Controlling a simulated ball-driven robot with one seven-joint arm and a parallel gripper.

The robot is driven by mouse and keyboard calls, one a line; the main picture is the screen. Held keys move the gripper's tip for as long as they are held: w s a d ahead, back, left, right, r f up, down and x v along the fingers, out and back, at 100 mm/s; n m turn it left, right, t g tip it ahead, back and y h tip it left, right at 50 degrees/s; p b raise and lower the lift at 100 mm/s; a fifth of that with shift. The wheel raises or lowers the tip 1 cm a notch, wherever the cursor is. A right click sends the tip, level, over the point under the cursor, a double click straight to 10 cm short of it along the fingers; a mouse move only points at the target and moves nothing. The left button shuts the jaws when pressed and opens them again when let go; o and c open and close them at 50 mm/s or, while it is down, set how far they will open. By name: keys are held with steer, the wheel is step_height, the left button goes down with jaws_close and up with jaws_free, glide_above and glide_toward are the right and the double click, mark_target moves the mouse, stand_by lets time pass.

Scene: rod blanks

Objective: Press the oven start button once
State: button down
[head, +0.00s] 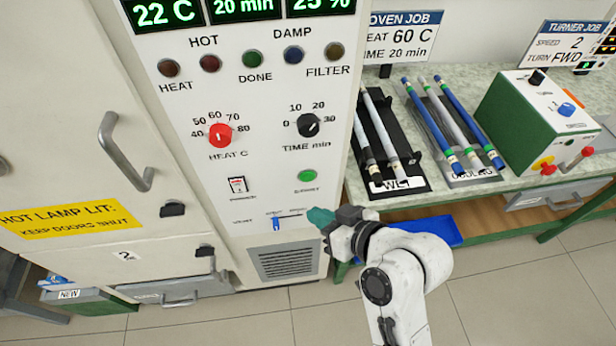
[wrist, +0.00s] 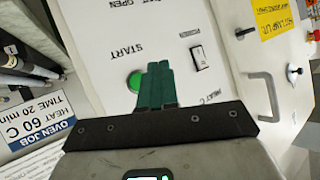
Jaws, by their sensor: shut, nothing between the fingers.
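The green start button (head: 307,176) sits at the lower right of the white oven panel (head: 262,110). In the wrist view the button (wrist: 133,82) shows beside the fingers, under the upside-down word START. My gripper (head: 320,216) has teal fingers, shut and empty, in front of the panel a little below and right of the button. In the wrist view its fingertips (wrist: 159,66) overlap the button's edge. I cannot tell whether they touch the panel. The displays read 22 C, 20 min and about 25 %. The red heat dial (head: 220,135) and black time dial (head: 308,125) are above the button.
A power switch (head: 237,185) and a blue vent slider (head: 287,215) are close to the button. At right, a bench holds a black WET rack (head: 410,187), a COOLING rack (head: 473,178) with rods, and a green turner box (head: 535,120). A door handle (head: 125,150) sticks out at left.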

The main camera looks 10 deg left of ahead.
steer(key=shift+w+a+b, duration=0.15)
steer(key=shift+w+a, duration=0.1)
steer(key=shift+w, duration=0.65)
steer(key=shift+w+a+b, duration=0.15)
steer(key=shift+w+a, duration=0.1)
steer(key=shift+w, duration=0.6)
steer(key=shift+w+a+b, duration=0.15)
steer(key=shift+w+a, duration=0.1)
steer(key=shift+w, duration=0.65)
steer(key=shift+w, duration=0.1)
steer(key=shift+w+a, duration=0.1)
steer(key=shift+w, duration=0.2)
steer(key=shift+w+a, duration=0.15)
steer(key=shift+w, duration=0.2)
stand_by(0.6)
stand_by(0.3)
steer(key=shift+s+d+p, duration=0.25)
steer(key=shift+s+p, duration=0.1)
steer(key=shift+s, duration=0.4)
steer(key=s, duration=0.2)
steer(key=s+d+p, duration=0.1)
steer(key=s, duration=0.1)
steer(key=shift+s+d+p, duration=0.2)
steer(key=shift+s+p, duration=0.1)
steer(key=shift+s, duration=0.1)
